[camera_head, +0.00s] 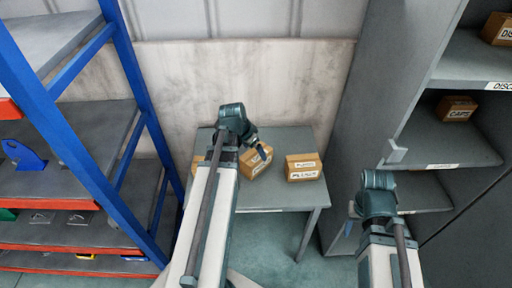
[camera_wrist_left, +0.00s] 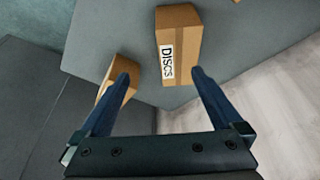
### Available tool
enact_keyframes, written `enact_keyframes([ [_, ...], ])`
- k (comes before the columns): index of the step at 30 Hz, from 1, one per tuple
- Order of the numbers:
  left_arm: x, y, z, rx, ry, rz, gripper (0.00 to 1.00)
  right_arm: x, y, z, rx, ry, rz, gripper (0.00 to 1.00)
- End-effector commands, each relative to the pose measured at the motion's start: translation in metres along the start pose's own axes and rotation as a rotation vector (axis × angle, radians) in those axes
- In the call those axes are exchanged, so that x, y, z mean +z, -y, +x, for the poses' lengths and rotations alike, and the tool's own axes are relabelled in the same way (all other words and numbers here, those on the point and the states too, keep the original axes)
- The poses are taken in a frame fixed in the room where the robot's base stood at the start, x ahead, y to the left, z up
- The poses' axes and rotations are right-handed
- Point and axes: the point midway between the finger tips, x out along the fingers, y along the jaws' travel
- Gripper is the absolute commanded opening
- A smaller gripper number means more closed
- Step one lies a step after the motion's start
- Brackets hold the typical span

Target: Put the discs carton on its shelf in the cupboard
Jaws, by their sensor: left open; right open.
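In the left wrist view the discs carton (camera_wrist_left: 180,35), brown with a white DISCS label, stands on the grey table (camera_wrist_left: 95,30), ahead of and between my left fingertips. My left gripper (camera_wrist_left: 160,75) is open and empty. In the head view my left gripper (camera_head: 260,151) is over a carton (camera_head: 256,163) on the table (camera_head: 270,197), partly hidden by it; its label is unreadable there. My right gripper (camera_head: 350,226) is open, low in front of the cupboard (camera_head: 371,130). In the cupboard, the upper shelf (camera_head: 470,62) carries a DISCS label.
Another carton (camera_head: 303,167) stands at the table's right; one (camera_head: 197,162) is partly behind my left arm. A carton (camera_head: 500,29) with a cut-off label stands on the upper shelf, a CAPS carton (camera_head: 456,108) on the shelf below. A blue-framed rack (camera_head: 75,150) stands left.

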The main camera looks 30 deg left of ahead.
Motion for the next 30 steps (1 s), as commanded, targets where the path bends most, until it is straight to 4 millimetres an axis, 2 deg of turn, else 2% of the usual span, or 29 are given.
enact_keyframes([
  [1, 0.0, 0.011, -0.009, -0.007, -0.011, -0.005, 1.0, 0.001, -0.001, -0.008, 0.0, 0.0, 0.0, 0.5],
  [4, 0.001, 0.021, -0.014, -0.015, -0.026, -0.006, 1.0, 0.001, -0.001, -0.01, 0.0, 0.0, 0.0, 0.5],
  [13, 0.002, 0.024, -0.007, -0.017, -0.03, -0.004, 1.0, 0.0, 0.0, -0.003, 0.0, 0.0, 0.0, 0.5],
  [17, 0.003, 0.024, 0.006, -0.017, -0.03, -0.004, 1.0, 0.0, 0.001, 0.01, 0.0, 0.0, 0.0, 0.5],
  [30, 0.0, 0.026, 0.07, -0.017, -0.029, -0.004, 1.0, -0.004, 0.006, 0.068, 0.0, 0.0, 0.0, 0.5],
])
